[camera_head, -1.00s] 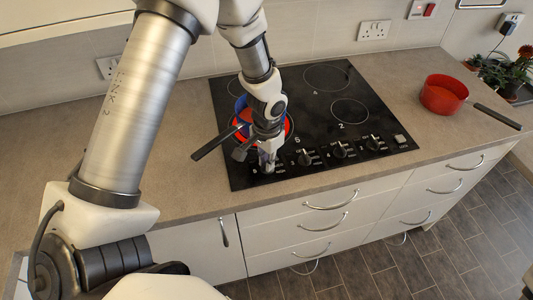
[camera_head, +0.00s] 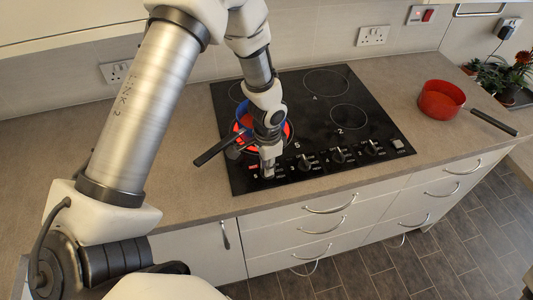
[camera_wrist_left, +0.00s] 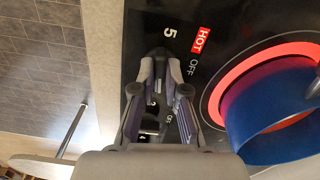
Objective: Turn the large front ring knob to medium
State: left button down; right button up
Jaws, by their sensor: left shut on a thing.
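My left gripper (camera_head: 268,172) points down at the front left corner of the black hob (camera_head: 322,112), over the row of knobs. In the left wrist view its fingers (camera_wrist_left: 162,85) are shut on the knob there, which is mostly hidden between them. A "5", a lit red "HOT" label (camera_wrist_left: 202,40) and "OFF" are printed beside it. The ring at the front left (camera_wrist_left: 223,88) glows red, and a blue pan (camera_wrist_left: 270,120) stands on it. My right gripper is not in view.
The blue pan's dark handle (camera_head: 213,152) sticks out left, close to my left gripper. More knobs (camera_head: 338,155) run along the hob's front edge to the right. A red pan (camera_head: 440,100) stands on the worktop at the right. Drawers with bar handles lie below.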

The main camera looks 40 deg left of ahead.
pick_arm(q)
jog(key=shift+f, duration=0.1)
jog(key=c, duration=1.2)
grip_release()
jog(key=shift+w+d, duration=0.15)
jog(key=shift+w, duration=0.05)
notch_tip(320, 180, up, 12)
